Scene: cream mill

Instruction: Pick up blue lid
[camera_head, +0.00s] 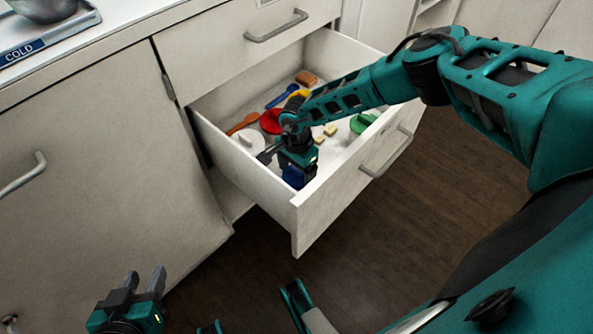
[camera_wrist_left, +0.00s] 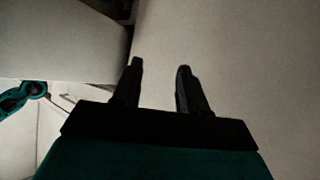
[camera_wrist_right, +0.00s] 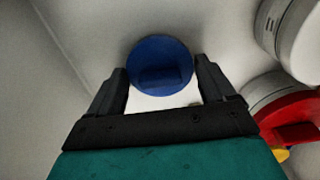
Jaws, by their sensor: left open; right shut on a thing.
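The blue lid (camera_head: 293,177) is in the open drawer, near its front left corner. It also shows in the right wrist view (camera_wrist_right: 160,62) as a round blue disc with a raised grip. My right gripper (camera_head: 283,160) reaches down into the drawer and is shut on the blue lid, with a finger on each side of it. The arm hides part of the lid in the head view. I cannot tell whether the lid touches the drawer floor. My left gripper (camera_head: 145,279) is open and empty, low in front of the cabinet; its two fingers stand apart in the left wrist view (camera_wrist_left: 158,68).
The open drawer (camera_head: 332,204) also holds a white lid (camera_head: 250,141), a red lid (camera_head: 270,121), a green lid (camera_head: 362,122), an orange utensil (camera_head: 243,123) and small yellow blocks (camera_head: 330,130). The drawer walls surround my right gripper. A counter (camera_head: 120,22) is above left.

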